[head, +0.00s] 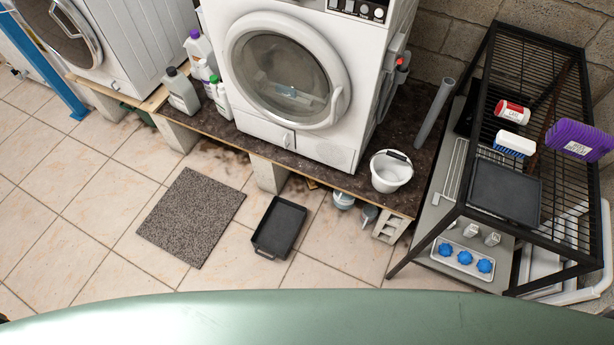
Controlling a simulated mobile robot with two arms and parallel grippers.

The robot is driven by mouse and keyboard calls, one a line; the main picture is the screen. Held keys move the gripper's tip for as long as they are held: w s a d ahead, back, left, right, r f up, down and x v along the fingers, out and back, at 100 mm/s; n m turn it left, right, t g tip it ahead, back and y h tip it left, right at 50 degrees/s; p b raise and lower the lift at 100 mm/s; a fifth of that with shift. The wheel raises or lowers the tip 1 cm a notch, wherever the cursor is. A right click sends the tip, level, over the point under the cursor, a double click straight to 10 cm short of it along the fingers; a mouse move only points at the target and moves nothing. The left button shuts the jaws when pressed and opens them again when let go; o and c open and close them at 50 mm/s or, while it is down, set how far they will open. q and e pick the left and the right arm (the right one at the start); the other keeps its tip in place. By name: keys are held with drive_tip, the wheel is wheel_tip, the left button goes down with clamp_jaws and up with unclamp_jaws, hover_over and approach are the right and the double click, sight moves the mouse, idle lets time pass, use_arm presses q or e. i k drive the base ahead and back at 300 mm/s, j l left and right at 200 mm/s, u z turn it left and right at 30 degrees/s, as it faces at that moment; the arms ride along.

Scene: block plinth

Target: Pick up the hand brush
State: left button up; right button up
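A hand brush (514,144), white with blue along one edge, lies on the upper level of the black wire rack at the right. It sits between a red and white can and a dark flat tray. Neither of my grippers shows in the head view.
The black rack (465,212) also holds the can (512,112), a purple labelled item (578,140) and the dark tray (505,192). A white bucket (391,171) stands on the plinth beside the washing machine (285,80). A grey mat (192,217) and black tray (279,227) lie on the tiled floor.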

sight(312, 184)
drive_tip(key=i+j+u, duration=0.1)
drive_tip(key=i+u, duration=0.15)
drive_tip(key=u, duration=0.15)
drive_tip(key=i+u, duration=0.55)
drive_tip(key=u, duration=0.25)
